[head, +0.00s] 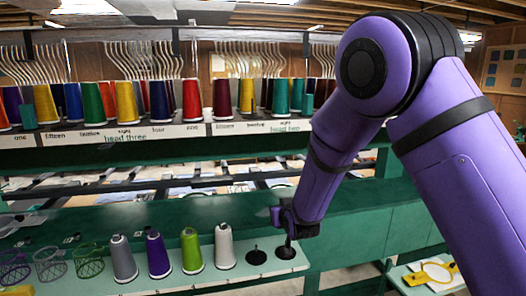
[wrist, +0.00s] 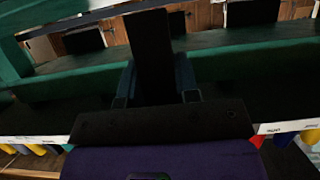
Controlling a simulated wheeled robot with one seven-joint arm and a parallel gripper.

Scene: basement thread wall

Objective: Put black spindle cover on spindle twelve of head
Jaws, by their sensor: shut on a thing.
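My gripper (head: 284,216) is at the end of my purple arm, low in front of the green machine beam and above the lower shelf. In the dark wrist view, a black upright slab (wrist: 150,50) stands between the two fingers; it looks like the black spindle cover, held in the shut jaws. The label for twelve (head: 92,132) of head three and the label for twelve (head: 256,127) of head two are on the white strip. Colored thread cones stand behind the strip. My gripper is well below and apart from that strip.
The lower shelf holds wire baskets (head: 89,262), a grey cone (head: 123,260), a purple cone (head: 158,256), a lime cone (head: 191,252) and a white cone (head: 224,248). Two black disc stands are at its right, one (head: 257,257) left of my gripper. A side tray (head: 430,274) is at lower right.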

